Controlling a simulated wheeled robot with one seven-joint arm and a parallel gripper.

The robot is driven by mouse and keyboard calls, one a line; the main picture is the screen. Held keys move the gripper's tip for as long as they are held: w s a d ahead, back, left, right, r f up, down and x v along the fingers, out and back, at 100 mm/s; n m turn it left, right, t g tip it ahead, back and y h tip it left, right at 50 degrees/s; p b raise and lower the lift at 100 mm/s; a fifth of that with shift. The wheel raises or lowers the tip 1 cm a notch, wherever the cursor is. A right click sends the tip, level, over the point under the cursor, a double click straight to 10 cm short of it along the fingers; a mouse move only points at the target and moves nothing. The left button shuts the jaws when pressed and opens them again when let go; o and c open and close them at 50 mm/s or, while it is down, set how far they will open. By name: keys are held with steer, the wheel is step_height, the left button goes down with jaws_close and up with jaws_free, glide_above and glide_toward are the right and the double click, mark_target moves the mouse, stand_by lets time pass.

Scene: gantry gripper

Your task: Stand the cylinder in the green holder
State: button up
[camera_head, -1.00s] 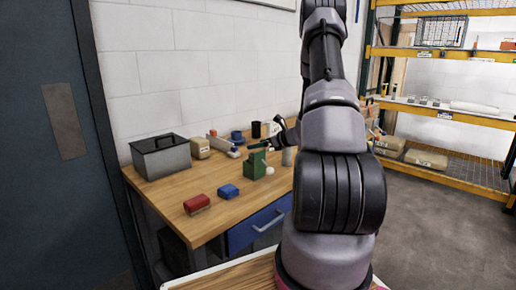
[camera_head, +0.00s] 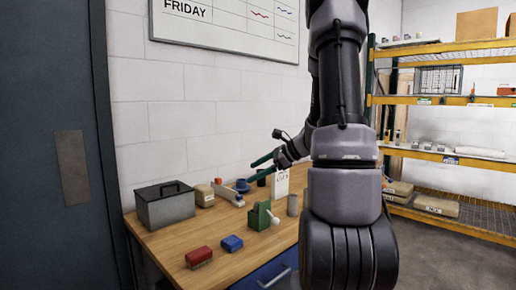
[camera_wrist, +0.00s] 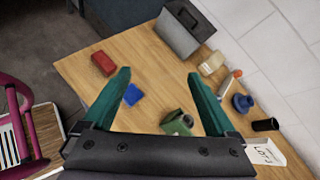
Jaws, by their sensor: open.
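The green holder (camera_head: 259,216) stands on the wooden table in the head view, with a small white round thing at its right side. It also shows in the wrist view (camera_wrist: 176,122), between my fingers and near the gripper body. A grey cylinder (camera_head: 292,206) stands upright just right of the holder, apart from it. I cannot make this cylinder out in the wrist view. My gripper (camera_head: 257,168) has teal fingers, spread wide and empty, in the air above and behind the holder. Its open fingers also show in the wrist view (camera_wrist: 158,73).
A red block (camera_head: 198,257) and a blue block (camera_head: 231,243) lie at the table's front. A grey box (camera_head: 165,204), a tan container (camera_head: 204,195), a blue cup (camera_wrist: 242,102) and a black cup (camera_wrist: 265,124) stand farther back. A white card (camera_head: 281,183) stands near the wall.

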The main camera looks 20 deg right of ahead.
steer(key=s+a+r+n+g+h, duration=0.2)
steer(key=s+a+r+n+g, duration=0.1)
steer(key=s+a+r+n, duration=0.65)
steer(key=s+r+n+t+h, duration=0.2)
steer(key=s+r+n+h, duration=0.2)
steer(key=s+n, duration=0.4)
steer(key=s, duration=0.4)
steer(key=shift+a+r+h, duration=0.15)
steer(key=shift+a+h, duration=0.1)
steer(key=shift+h, duration=0.05)
